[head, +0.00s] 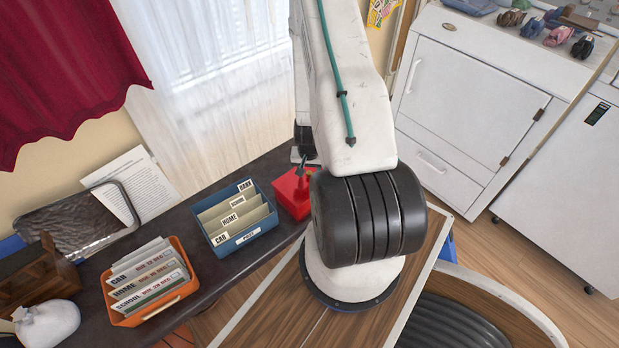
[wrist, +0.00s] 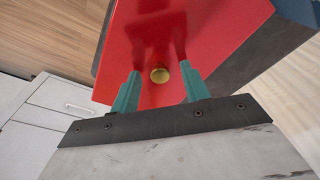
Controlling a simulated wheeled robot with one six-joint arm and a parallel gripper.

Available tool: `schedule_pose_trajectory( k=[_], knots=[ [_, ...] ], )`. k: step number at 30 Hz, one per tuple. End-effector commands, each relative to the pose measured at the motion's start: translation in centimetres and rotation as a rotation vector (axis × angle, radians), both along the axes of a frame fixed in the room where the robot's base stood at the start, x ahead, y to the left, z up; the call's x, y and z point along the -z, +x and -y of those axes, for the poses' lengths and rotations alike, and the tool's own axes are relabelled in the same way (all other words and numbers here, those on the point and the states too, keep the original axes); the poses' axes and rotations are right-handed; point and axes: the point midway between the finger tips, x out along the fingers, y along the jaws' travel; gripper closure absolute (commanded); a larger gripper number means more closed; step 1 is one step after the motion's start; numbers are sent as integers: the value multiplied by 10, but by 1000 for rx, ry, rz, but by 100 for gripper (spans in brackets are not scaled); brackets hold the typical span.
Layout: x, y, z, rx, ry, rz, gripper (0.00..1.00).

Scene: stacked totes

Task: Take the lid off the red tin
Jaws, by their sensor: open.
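The red tin (head: 292,193) stands on the dark shelf, right of the blue file box, and my arm hides part of it in the head view. In the wrist view its red lid (wrist: 210,30) fills the upper middle, with a round brass knob (wrist: 160,75) on it. My gripper (wrist: 160,71) is open, its two teal fingers one on each side of the knob with a gap to each. The fingers look close to the lid; I cannot tell whether they touch it. In the head view my gripper (head: 303,167) is over the tin, mostly hidden.
A blue box (head: 243,237) of file cards stands just left of the tin. An orange box (head: 152,314) of cards, a metal tray (head: 75,252) and a white pouch (head: 47,323) are farther left. White cabinets (head: 470,95) stand at the right.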

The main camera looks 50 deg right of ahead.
Motion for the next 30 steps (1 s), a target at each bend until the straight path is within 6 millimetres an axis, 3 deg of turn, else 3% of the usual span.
schedule_pose_trajectory(
  k=[3, 8, 9, 20, 30],
  knots=[
    [0, 0, 0, 0, 0, 0, 54],
    [0, 0, 0, 0, 0, 0, 96],
    [0, 0, 0, 0, 0, 0, 100],
    [-2, 0, 0, -1, -1, 0, 100],
    [-25, 4, -6, -12, -1, 1, 100]
  ],
)
